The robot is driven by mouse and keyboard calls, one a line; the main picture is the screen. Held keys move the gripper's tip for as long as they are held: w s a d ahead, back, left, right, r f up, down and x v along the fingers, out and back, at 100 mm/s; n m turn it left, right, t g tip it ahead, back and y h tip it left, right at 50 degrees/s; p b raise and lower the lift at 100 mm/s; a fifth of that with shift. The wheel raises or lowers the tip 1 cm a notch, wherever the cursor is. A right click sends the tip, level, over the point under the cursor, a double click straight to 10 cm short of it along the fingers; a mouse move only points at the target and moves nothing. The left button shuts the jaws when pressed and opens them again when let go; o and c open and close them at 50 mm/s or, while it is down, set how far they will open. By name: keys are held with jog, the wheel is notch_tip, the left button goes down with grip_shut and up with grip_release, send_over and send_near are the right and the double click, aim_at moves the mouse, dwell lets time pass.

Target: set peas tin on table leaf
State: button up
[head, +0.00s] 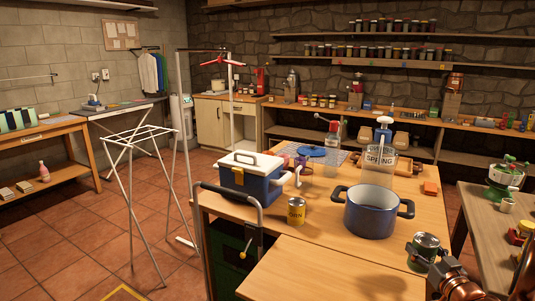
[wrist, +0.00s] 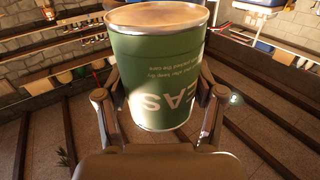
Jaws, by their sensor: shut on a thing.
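The peas tin (head: 424,246), green with a bare metal lid, is at the right side of the work table in the head view. My gripper (head: 427,262) is shut on it, and the tin looks upright. In the wrist view the tin (wrist: 158,70) fills the middle, its label upside down, with a finger of my gripper (wrist: 160,105) on each side. The table leaf (head: 320,282) is the pale wooden panel at the table's front, and its visible top is bare. The tin is to the right of it and seems held above the surface; the gap cannot be judged.
A blue pot (head: 370,213) stands behind the leaf. A yellow tin (head: 296,211) and a blue-and-white cooler (head: 250,178) stand to the left, beside a grey bent handle (head: 260,212). A side table (head: 480,218) with a green-topped device (head: 508,176) is at right.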

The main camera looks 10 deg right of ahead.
jog(key=w+a+r+p, duration=0.1)
jog(key=w+a+r, duration=0.15)
jog(key=w, duration=0.25)
jog(key=w+a+r+p, duration=0.1)
jog(key=w+a+r, duration=0.1)
jog(key=w+a, duration=0.3)
jog(key=w+a+r+p, duration=0.1)
jog(key=w+a+r, duration=0.2)
jog(key=a, duration=0.5)
jog(key=w+a+r+y+p, duration=0.1)
jog(key=w+a+r, duration=0.3)
jog(key=a, duration=0.5)
jog(key=w+a+r+n+p, duration=0.1)
jog(key=w+a+r+p, duration=0.2)
jog(key=w+a, duration=0.3)
jog(key=a+r, duration=0.1)
jog(key=a, duration=0.1)
jog(key=shift+w+a+r+y, duration=0.25)
jog(key=shift+w+a+y, duration=0.05)
jog(key=shift+w+a, duration=0.05)
